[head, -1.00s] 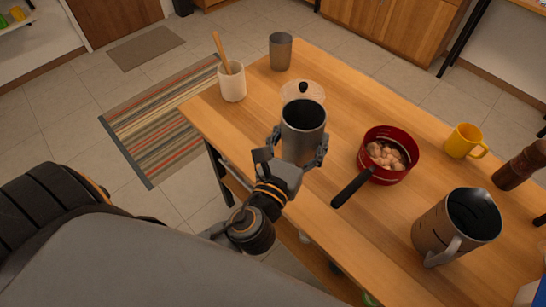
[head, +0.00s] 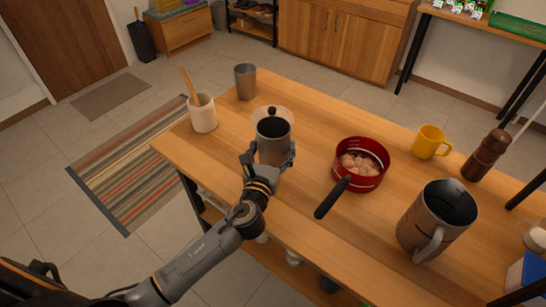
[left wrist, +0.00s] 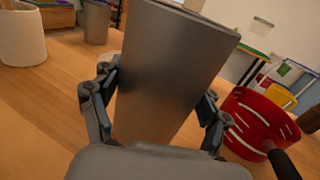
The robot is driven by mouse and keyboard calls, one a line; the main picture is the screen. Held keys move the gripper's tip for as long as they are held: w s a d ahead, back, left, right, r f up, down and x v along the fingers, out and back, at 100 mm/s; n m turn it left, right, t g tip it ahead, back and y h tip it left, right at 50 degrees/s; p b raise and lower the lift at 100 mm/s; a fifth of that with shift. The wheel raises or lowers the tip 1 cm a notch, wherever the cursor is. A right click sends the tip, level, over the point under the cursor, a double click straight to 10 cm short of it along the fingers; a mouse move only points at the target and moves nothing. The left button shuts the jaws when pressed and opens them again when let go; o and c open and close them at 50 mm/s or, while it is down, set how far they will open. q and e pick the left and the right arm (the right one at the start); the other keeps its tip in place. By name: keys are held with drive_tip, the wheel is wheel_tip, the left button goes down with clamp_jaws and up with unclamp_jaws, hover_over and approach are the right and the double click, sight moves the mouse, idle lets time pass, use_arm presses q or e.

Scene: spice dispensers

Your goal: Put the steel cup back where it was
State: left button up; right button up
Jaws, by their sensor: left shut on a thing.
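My left gripper (head: 268,158) is shut on a grey steel cup (head: 273,143), with one finger on each side of it. The cup is close to upright in the head view, over the near left part of the table, just in front of a pale lid with a dark knob (head: 272,112). In the left wrist view the cup (left wrist: 165,70) fills the middle between the two fingers. Its base is hidden by the gripper, so I cannot tell whether it touches the table. A second, similar steel cup (head: 245,82) stands at the table's far left corner. My right gripper is not in view.
A white crock with a wooden utensil (head: 203,114) stands at the left table edge. A red pan (head: 361,170) with food is right of the held cup, its handle pointing nearer. A yellow mug (head: 428,142), pepper mill (head: 486,155) and large steel pitcher (head: 435,222) stand further right.

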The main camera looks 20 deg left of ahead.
use_arm(q)
drive_tip(key=shift+w+a+f, duration=0.1)
drive_tip(key=shift+w+f, duration=0.1)
drive_tip(key=shift+f, duration=0.1)
drive_tip(key=f, duration=0.1)
drive_tip(key=f+b, duration=0.1)
drive_tip(key=f, duration=0.1)
drive_tip(key=shift+w+a+f, duration=0.15)
drive_tip(key=shift+w+f, duration=0.05)
drive_tip(key=shift+w, duration=0.1)
drive_tip(key=shift+f+b, duration=0.2)
drive_tip(key=shift+b, duration=0.1)
drive_tip(key=shift+f, duration=0.1)
drive_tip(key=o, duration=1.3)
drive_tip(key=shift+o, duration=0.2)
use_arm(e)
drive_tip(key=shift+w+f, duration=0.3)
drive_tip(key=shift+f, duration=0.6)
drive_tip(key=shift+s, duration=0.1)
